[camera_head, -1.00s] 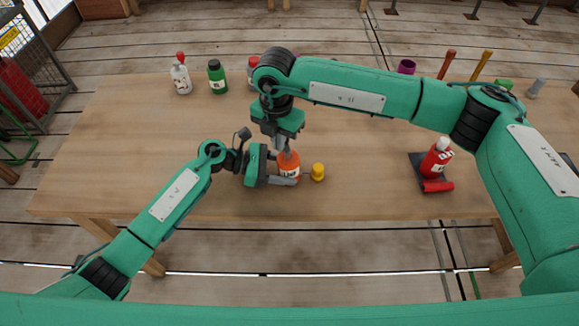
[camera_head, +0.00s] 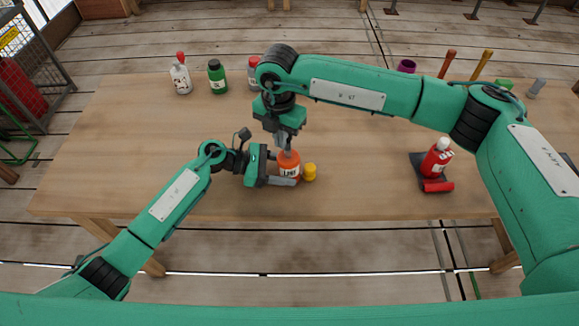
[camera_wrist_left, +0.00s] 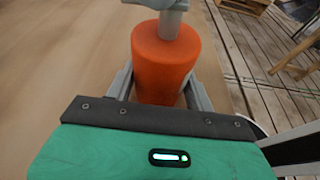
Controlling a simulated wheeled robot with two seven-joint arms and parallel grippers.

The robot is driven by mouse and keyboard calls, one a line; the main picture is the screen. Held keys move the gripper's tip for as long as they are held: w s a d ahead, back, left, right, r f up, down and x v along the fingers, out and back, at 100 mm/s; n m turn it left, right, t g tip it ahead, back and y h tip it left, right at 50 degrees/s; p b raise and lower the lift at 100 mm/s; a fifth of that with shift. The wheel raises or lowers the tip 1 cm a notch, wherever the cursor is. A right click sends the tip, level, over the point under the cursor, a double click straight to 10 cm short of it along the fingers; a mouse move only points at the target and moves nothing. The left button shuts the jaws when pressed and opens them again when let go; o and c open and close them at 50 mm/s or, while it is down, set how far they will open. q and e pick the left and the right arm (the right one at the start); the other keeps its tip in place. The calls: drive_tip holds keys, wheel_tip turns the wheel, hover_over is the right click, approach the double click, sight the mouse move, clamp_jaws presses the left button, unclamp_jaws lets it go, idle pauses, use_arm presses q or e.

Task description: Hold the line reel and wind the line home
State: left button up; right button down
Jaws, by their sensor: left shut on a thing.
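The line reel (camera_head: 288,171) is an orange upright cylinder with a white label, standing near the front of the table. My left gripper (camera_head: 284,181) is shut around its lower body from the left. The left wrist view shows the orange reel (camera_wrist_left: 163,62) between my two fingers. My right gripper (camera_head: 285,148) points down at the top of the reel, at a grey post there; whether its jaws are closed on it is too small to tell. A yellow cylinder (camera_head: 309,172) stands close to the right of the reel. Any line between them is too fine to see.
White (camera_head: 181,79), green (camera_head: 217,79) and red-capped bottles stand at the back left of the wooden table (camera_head: 130,150). A red bottle (camera_head: 437,158) stands on a dark mat at right, a red cylinder (camera_head: 438,186) beside it. The table's front left is clear.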

drive_tip(key=shift+s+a+r, duration=0.1)
drive_tip(key=shift+s+a, duration=0.05)
drive_tip(key=shift+a, duration=0.1)
wheel_tip(320, 180, up, 7)
idle(1.1)
idle(0.3)
use_arm(q)
drive_tip(key=o, duration=0.8)
